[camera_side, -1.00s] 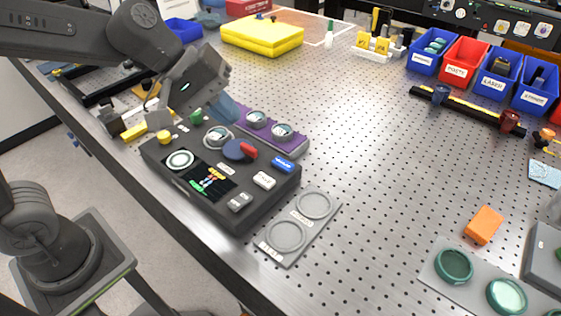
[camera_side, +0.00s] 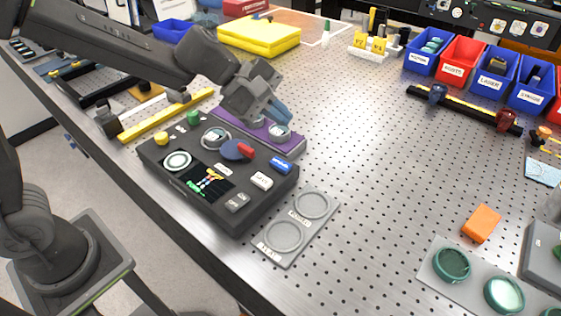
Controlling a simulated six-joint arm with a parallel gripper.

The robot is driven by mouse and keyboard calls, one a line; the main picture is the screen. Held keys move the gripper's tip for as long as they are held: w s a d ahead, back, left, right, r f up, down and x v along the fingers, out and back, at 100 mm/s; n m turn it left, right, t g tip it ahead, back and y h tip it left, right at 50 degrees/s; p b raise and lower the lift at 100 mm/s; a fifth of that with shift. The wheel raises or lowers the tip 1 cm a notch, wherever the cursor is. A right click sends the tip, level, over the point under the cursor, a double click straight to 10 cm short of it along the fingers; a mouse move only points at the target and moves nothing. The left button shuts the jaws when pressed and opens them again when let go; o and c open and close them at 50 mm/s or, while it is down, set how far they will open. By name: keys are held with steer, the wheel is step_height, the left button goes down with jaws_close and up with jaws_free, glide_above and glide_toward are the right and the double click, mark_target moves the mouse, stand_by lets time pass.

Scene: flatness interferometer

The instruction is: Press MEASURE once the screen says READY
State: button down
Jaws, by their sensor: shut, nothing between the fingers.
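A dark console (camera_side: 224,203) sits near the table's front edge. Its small screen (camera_side: 208,183) shows coloured graphics and a green patch; the writing is too small to read. A blue button (camera_side: 281,166) with a pale label sits at the console's right end. I cannot read whether it says MEASURE. A white block (camera_side: 261,181) and a grey one (camera_side: 237,202) are in front of it. My gripper (camera_side: 283,113) is shut and empty. It is up and behind the blue button, in front of part of the purple tray in this view.
The purple tray (camera_side: 232,124) holds round glass pieces behind the console. A red-handled dark blue knob (camera_side: 235,150), a green knob (camera_side: 193,118) and a yellow knob (camera_side: 161,138) rise from the console. A grey two-ring plate (camera_side: 297,227) lies to its right.

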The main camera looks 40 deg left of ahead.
mark_target(286, 166)
steer(key=shift+f, duration=4.25)
steer(key=shift+f, duration=0.15)
steer(key=shift+f, duration=0.25)
steer(key=shift+f, duration=0.3)
steer(key=shift+s+f, duration=0.2)
steer(key=shift+f, duration=0.4)
steer(key=shift+w+r, duration=0.1)
steer(key=shift+r, duration=0.9)
